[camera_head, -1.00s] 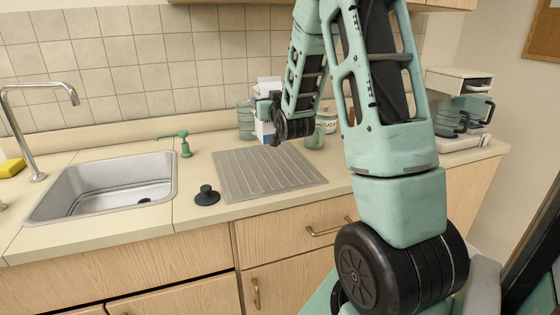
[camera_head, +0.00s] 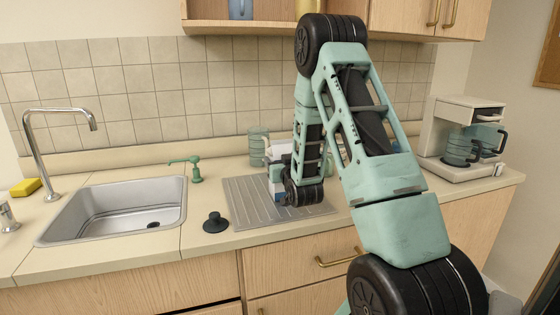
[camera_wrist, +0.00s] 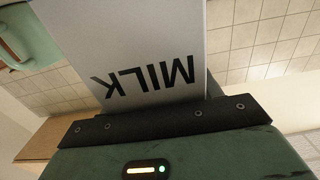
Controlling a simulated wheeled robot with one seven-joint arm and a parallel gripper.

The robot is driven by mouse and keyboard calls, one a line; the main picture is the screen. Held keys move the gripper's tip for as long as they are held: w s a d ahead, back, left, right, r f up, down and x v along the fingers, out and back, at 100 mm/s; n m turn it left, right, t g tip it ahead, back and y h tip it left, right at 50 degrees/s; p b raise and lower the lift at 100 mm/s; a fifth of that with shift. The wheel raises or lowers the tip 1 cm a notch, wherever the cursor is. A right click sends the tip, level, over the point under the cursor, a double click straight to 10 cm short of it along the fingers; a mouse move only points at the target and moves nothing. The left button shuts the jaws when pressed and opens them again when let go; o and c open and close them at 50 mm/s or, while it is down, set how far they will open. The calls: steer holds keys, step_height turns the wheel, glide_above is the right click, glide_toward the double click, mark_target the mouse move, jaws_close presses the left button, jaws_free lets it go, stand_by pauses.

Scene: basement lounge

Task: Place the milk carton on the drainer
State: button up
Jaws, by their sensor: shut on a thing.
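The milk carton (camera_head: 279,149) is white with blue near its base and stands upright over the back right part of the drainer. The drainer (camera_head: 242,207) is a grey ribbed board on the counter, right of the sink. My gripper (camera_head: 277,175) is shut on the carton. My forearm hides part of the carton, and I cannot tell whether its base touches the drainer. In the wrist view, the carton's white face with "MILK" (camera_wrist: 150,50) rises beyond the dark gripper edge; the fingertips are hidden there.
A black sink plug (camera_head: 215,223) lies just left of the drainer. A green soap dispenser (camera_head: 193,170) stands by the sink (camera_head: 120,212). A clear greenish container (camera_head: 258,147) stands behind the drainer. A coffee machine (camera_head: 465,135) is at right. The drainer's left and front are clear.

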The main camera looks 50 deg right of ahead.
steer(key=shift+f, duration=0.1)
steer(key=shift+f, duration=0.15)
steer(key=o, duration=1.1)
steer(key=shift+r+p+v, duration=0.15)
steer(key=shift+p+v, duration=2.6)
steer(key=shift+v, duration=0.25)
steer(key=shift+r+p+v, duration=0.15)
steer(key=shift+p+v, duration=2.6)
steer(key=shift+v, duration=0.2)
